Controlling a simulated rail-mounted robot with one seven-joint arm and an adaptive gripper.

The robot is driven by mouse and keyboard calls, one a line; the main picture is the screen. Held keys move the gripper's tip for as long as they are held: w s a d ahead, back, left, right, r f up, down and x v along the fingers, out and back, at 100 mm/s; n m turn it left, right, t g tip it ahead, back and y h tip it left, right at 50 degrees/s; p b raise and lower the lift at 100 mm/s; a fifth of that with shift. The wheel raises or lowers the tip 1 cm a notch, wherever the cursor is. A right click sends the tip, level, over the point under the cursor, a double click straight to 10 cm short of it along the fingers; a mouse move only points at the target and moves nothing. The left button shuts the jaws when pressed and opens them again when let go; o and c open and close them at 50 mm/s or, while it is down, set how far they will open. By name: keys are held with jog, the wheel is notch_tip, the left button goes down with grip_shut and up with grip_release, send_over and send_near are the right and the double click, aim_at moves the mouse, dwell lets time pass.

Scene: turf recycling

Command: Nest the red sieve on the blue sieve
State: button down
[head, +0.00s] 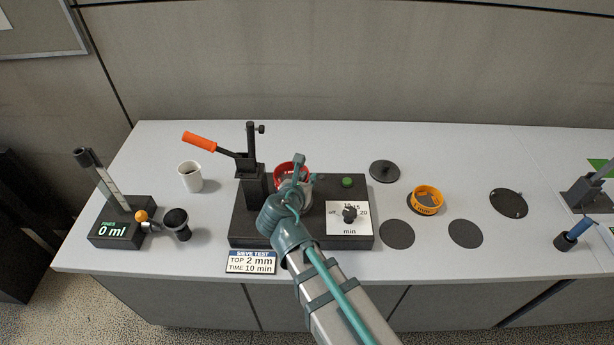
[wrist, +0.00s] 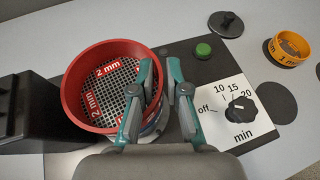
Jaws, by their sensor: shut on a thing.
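The red sieve (head: 283,169), marked 2 mm and with a wire mesh floor, is at the black shaker base beside the clamp post. In the wrist view the red sieve (wrist: 80,72) shows from above, and its mesh looks empty. My gripper (wrist: 160,68) is shut on the right side of its wall, with one finger inside and one outside. In the head view my gripper (head: 299,165) covers part of the sieve. A pale and bluish edge shows low beside the fingers; I cannot tell whether it is the blue sieve or whether the red one rests on it.
The shaker base (head: 247,228) carries a black clamp post with an orange lever (head: 199,141), a green button (head: 347,182) and a timer dial (head: 350,213). An orange sieve (head: 425,201) and a black lid (head: 384,171) stand to the right. A white cup (head: 190,177) stands left.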

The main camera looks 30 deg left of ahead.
jog(key=shift+f, duration=0.65)
dwell(0.3)
jog(key=c, duration=1.1)
grip_release()
jog(key=shift+o, duration=0.2)
jog(key=o, duration=0.3)
jog(key=shift+s, duration=0.1)
jog(key=v, duration=0.7)
jog(key=shift+s, duration=0.2)
jog(key=shift+r, duration=0.1)
